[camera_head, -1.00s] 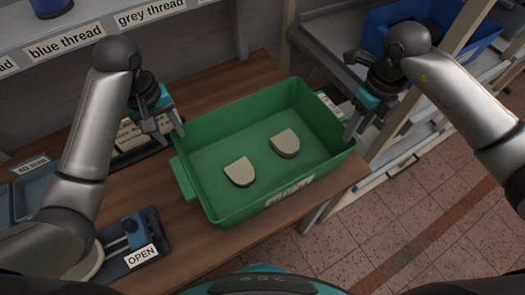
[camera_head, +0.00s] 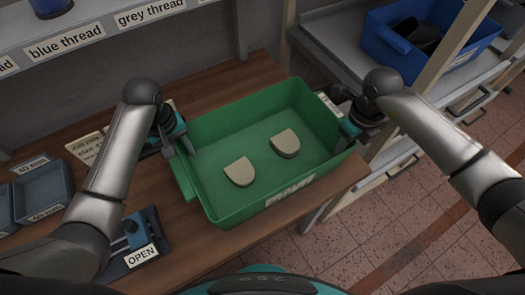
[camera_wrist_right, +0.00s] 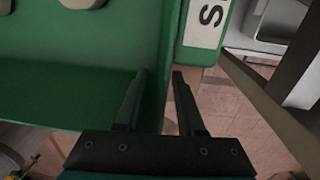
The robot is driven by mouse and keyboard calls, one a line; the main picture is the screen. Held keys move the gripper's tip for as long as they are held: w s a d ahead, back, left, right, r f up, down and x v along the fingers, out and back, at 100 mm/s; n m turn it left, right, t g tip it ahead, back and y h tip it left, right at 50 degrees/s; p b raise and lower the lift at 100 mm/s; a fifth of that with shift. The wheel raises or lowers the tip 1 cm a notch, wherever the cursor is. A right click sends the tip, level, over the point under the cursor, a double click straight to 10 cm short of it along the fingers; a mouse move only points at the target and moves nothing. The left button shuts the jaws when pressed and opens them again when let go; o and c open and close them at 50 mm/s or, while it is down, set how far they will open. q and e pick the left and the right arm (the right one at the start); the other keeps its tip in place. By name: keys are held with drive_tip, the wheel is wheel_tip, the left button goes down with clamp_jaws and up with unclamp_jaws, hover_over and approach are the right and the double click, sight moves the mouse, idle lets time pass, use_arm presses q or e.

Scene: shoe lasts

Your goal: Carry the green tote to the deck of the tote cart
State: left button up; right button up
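The green tote (camera_head: 255,205) stands on the wooden table with two pale, rounded shoe-last pieces (camera_head: 239,172) (camera_head: 285,143) on its floor. My left gripper (camera_head: 178,147) is at the tote's left end, its fingers apart near the rim and handle. My right gripper (camera_head: 350,128) is at the right end. In the right wrist view my right gripper (camera_wrist_right: 158,90) is open, one finger over the tote's inside and the other outside the end wall (camera_wrist_right: 168,60), with a gap showing. I cannot tell for sure which structure is the tote cart.
A grey rack or cart (camera_head: 335,45) with a blue tote (camera_head: 435,40) stands at the upper right, behind a pale post (camera_head: 455,70). Small grey trays (camera_head: 42,185) and a device labelled OPEN (camera_head: 135,240) lie left on the table (camera_head: 215,250). Tiled floor at lower right is clear.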

use_arm(q)
clamp_jaws()
use_arm(e)
clamp_jaws()
use_arm(q)
drive_tip(key=shift+r, duration=0.1)
use_arm(e)
drive_tip(key=shift+r, duration=0.1)
idle(0.8)
